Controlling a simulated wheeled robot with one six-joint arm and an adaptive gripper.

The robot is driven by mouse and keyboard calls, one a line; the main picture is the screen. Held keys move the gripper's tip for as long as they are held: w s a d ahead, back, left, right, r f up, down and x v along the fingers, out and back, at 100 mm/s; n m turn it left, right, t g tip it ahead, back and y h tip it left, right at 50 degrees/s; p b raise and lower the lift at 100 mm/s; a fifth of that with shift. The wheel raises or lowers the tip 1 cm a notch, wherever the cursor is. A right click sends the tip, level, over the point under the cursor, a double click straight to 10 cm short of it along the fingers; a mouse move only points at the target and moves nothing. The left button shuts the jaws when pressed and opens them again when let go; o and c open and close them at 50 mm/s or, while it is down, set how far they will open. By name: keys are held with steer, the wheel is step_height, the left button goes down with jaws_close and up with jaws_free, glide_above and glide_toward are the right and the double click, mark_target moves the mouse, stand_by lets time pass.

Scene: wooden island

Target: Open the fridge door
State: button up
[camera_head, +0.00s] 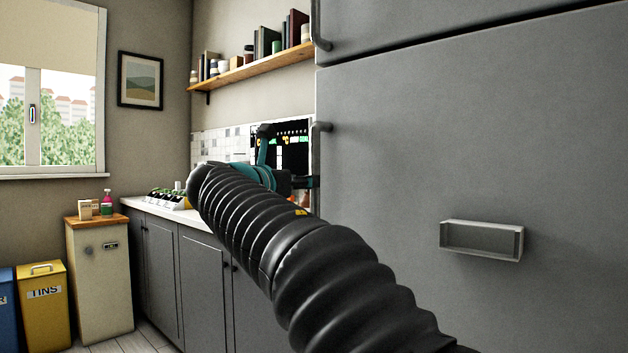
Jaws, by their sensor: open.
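The grey fridge (440,130) fills the right side of the view. A dark seam splits it into an upper door (450,25) and a larger lower door (400,200), and both look shut. The lower door has a vertical bar handle (316,150) at its left edge; the upper door has a similar handle (318,30). My gripper (307,182) is small and dark at the end of my arm, close to the lower part of the lower handle. It is open. Whether its fingers are around or beside the handle I cannot tell, and contact is unclear.
A small rectangular holder (481,240) juts from the lower door. Left of the fridge runs a counter (150,206) over grey cabinets (200,270), with a shelf (250,70) above. A cream cabinet (100,290) and a yellow tins bin (45,310) stand at the left.

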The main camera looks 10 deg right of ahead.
steer(key=x, duration=0.6)
steer(key=shift+w+d, duration=0.1)
steer(key=shift+w, duration=0.05)
